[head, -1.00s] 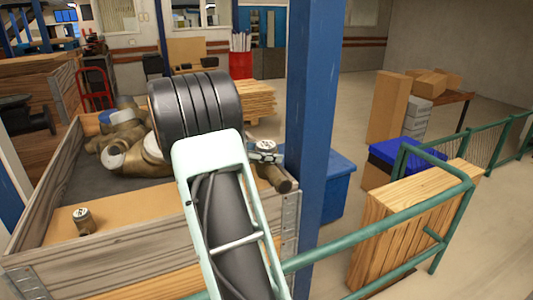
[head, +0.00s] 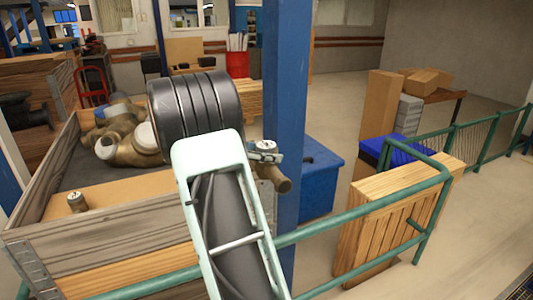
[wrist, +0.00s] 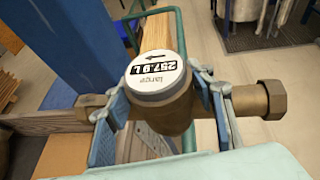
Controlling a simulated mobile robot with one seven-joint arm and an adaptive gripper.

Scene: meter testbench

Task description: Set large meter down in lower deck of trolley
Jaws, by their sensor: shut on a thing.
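The large meter (head: 275,178) is a brass pipe body with a round white dial on top. The meter hangs in the air, in front of the blue post in the head view. I cannot make out the trolley or its lower deck for certain in either view.
A wooden crate (head: 120,245) with several brass meters stands at left. A blue post (head: 287,90) rises close behind my gripper. A green railing (head: 340,220) runs across the front right, by a wooden slatted panel (head: 385,225). A blue bin (head: 320,180) stands behind. Floor at right is clear.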

